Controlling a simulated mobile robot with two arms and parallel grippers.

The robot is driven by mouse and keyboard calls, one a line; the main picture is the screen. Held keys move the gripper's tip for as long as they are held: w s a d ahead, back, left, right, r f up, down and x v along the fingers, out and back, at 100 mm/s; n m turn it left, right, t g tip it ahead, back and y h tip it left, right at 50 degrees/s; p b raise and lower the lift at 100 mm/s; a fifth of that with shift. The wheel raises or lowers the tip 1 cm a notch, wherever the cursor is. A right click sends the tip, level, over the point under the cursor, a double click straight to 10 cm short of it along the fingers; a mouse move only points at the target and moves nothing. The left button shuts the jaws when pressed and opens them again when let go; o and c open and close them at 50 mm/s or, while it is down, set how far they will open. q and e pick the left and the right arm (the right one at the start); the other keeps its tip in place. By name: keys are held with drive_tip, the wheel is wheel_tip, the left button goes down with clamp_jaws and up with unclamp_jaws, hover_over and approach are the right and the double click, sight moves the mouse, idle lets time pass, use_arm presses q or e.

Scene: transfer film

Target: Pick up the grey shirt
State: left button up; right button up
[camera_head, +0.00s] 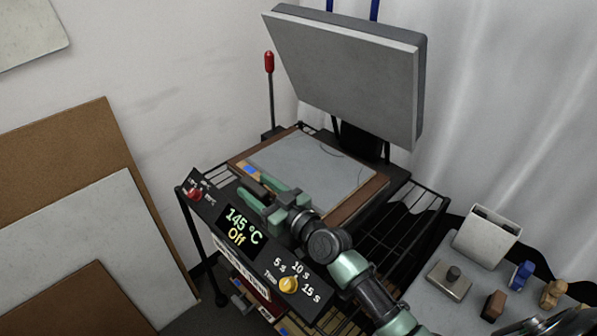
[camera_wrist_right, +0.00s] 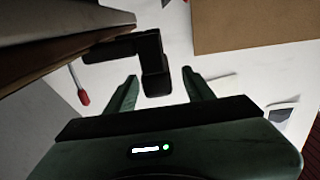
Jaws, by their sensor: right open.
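A flat grey cloth, which looks like the grey shirt (camera_head: 325,168), lies on the brown-edged lower plate of the heat press (camera_head: 345,212). A thin curved line shows near its back right. My right gripper (camera_head: 256,191) is at the front left of the plate, by the cloth's near edge. Its fingers are apart. In the right wrist view the open right gripper (camera_wrist_right: 162,84) has a black bracket (camera_wrist_right: 152,66) showing between and beyond its fingers. No cloth is seen between them. I cannot tell whether the fingers touch the cloth. My left gripper is out of view.
The press's upper plate (camera_head: 345,75) is raised behind the cloth. The front panel (camera_head: 240,228) reads 145 °C, Off. A red-tipped lever (camera_head: 269,63) stands at the back left. Boards (camera_head: 75,225) lean at left. A white container (camera_head: 487,237) and small items stand at right.

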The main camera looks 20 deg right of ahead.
sight(247, 179)
drive_tip(key=x, duration=0.4)
drive_tip(key=shift+w+a+p, duration=0.1)
drive_tip(key=shift+w+p, duration=0.3)
clamp_jaws()
drive_tip(key=shift+r, duration=0.1)
idle(0.9)
